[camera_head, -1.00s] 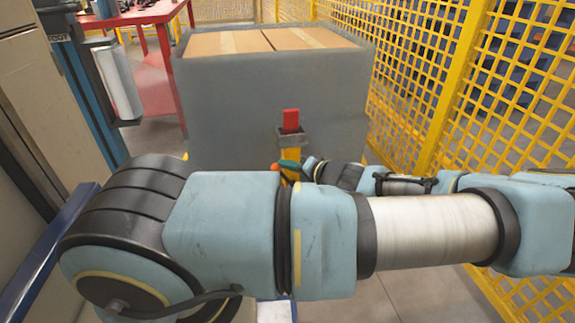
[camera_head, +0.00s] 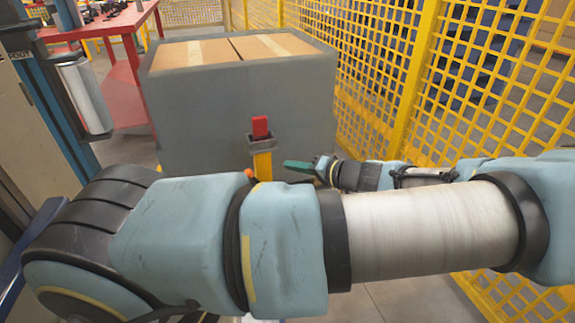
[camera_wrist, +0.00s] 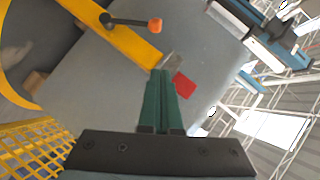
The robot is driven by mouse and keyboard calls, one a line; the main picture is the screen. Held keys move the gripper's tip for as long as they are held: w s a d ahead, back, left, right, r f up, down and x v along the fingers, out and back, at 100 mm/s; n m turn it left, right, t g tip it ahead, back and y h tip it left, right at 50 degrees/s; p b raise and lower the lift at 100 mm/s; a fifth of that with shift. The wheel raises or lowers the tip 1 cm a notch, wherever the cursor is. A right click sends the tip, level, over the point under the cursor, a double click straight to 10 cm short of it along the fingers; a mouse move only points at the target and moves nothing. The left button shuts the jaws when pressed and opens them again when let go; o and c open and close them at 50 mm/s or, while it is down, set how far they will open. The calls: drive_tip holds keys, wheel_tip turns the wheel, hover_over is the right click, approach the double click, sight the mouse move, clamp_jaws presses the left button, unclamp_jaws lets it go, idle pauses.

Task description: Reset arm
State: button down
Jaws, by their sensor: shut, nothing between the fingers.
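My gripper (camera_head: 300,167) shows in the head view with its green fingers pointing left, in front of the grey bin. In the wrist view the two green fingers (camera_wrist: 160,95) are together, with nothing between them. A red block (camera_head: 260,127) sits in a small grey holder (camera_head: 262,142) on the bin's front, above a yellow post. The red part also shows in the wrist view (camera_wrist: 184,85), just right of the fingertips. A lever with an orange knob (camera_wrist: 155,26) is on the yellow bar (camera_wrist: 120,35). My arm crosses the lower half of the head view and hides the post's lower part.
The grey bin (camera_head: 195,110) holds cardboard boxes (camera_head: 240,50). A yellow mesh fence (camera_head: 410,90) stands close on the right. A red table (camera_head: 105,32) is at the back left. A blue column with a film roll (camera_head: 84,97) stands at the left.

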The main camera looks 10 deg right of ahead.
idle(0.4)
drive_tip(key=s+a+f+n+g+h, duration=0.1)
drive_tip(key=s+a+n+g+h, duration=0.35)
drive_tip(key=a+g, duration=0.75)
drive_tip(key=s+a+r+t+h, duration=0.25)
drive_tip(key=a+r+h, duration=0.4)
drive_tip(key=r, duration=0.75)
wheel_tip(320, 180, up, 22)
drive_tip(key=a+m+y+p, duration=0.1)
drive_tip(key=p, duration=2.1)
drive_tip(key=shift+a+r+y+p, duration=0.2)
drive_tip(key=shift+a+y+p, duration=0.1)
drive_tip(key=shift+y, duration=0.1)
